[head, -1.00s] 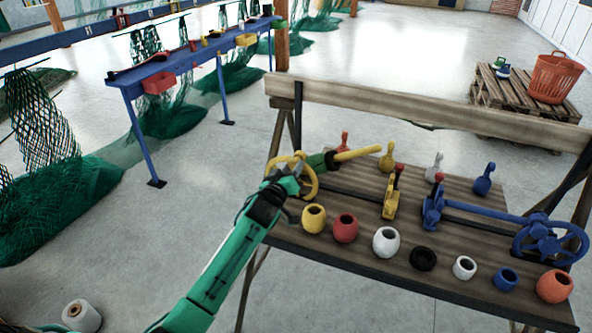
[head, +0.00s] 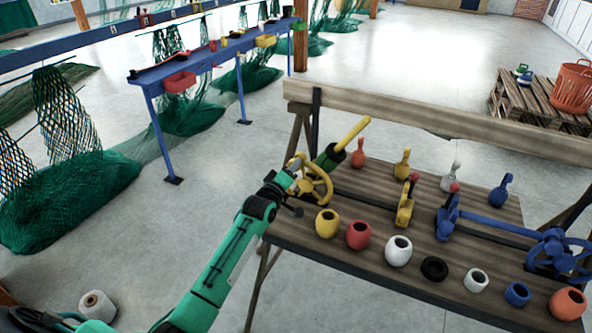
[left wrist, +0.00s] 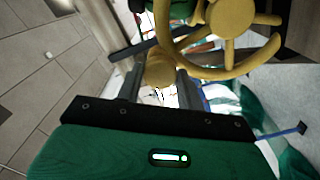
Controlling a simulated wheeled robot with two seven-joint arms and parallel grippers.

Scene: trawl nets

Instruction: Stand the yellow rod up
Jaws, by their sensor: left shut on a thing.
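The yellow rod (head: 354,131) slants up to the right in the head view, out of a black and green holder (head: 329,154) behind the yellow wheel (head: 325,182). It is tilted, neither flat nor upright, and its tip is free. My left gripper (head: 293,174) is at the left side of the yellow wheel. In the left wrist view, the wheel (left wrist: 228,20) is at the top. A short yellow knob (left wrist: 160,68) sits between the fingers, and the gripper is shut on it; it looks like the wheel's handle. My right gripper is not in view.
The wooden bench (head: 385,180) carries several pots in front, including a yellow one (head: 327,223), and several upright coloured pegs behind. A yellow lever block (head: 405,207) and a blue wheel (head: 560,255) stand to the right. A raised plank (head: 420,115) runs along the back.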

